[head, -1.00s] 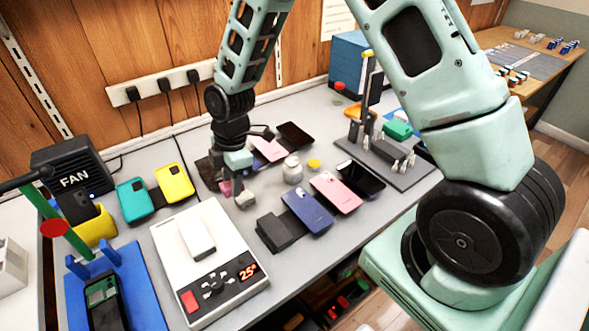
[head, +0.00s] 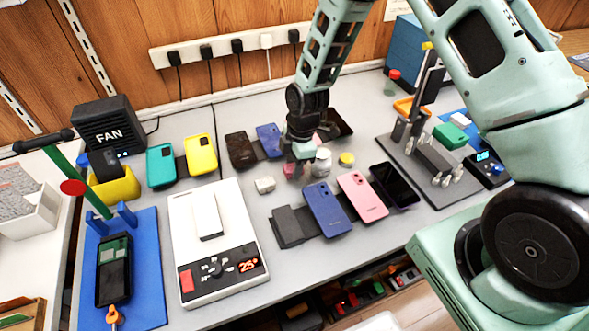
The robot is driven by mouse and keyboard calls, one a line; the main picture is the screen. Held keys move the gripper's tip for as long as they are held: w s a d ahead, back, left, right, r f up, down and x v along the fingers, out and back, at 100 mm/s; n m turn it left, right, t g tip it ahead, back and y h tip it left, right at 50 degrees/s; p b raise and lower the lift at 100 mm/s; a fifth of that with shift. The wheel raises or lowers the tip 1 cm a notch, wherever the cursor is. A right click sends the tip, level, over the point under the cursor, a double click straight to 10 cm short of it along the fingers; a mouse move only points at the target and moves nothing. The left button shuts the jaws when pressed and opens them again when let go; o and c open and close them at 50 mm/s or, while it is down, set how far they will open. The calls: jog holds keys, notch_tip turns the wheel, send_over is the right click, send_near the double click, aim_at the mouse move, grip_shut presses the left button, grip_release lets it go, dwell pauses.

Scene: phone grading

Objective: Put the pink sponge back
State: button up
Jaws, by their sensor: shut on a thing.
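My gripper (head: 298,170) is in the middle of the table, pointing down, just left of a small white jar (head: 321,161). It is shut on a small pink thing that looks like the pink sponge (head: 290,169); the fingers hide much of it. Whether the sponge touches the table is hard to tell. A small whitish block (head: 265,185) lies on the table to the left of the gripper.
Phones lie close by: a blue one (head: 327,209) and a pink one (head: 362,196) in front, a dark one (head: 241,150) and another blue one (head: 269,140) behind. A white heating plate (head: 237,225) is at left. A grey stand (head: 411,180) is at right.

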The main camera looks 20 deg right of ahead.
jog(key=shift+f, duration=1.2)
jog(key=shift+f, duration=0.1)
jog(key=shift+f, duration=0.15)
jog(key=o, duration=1)
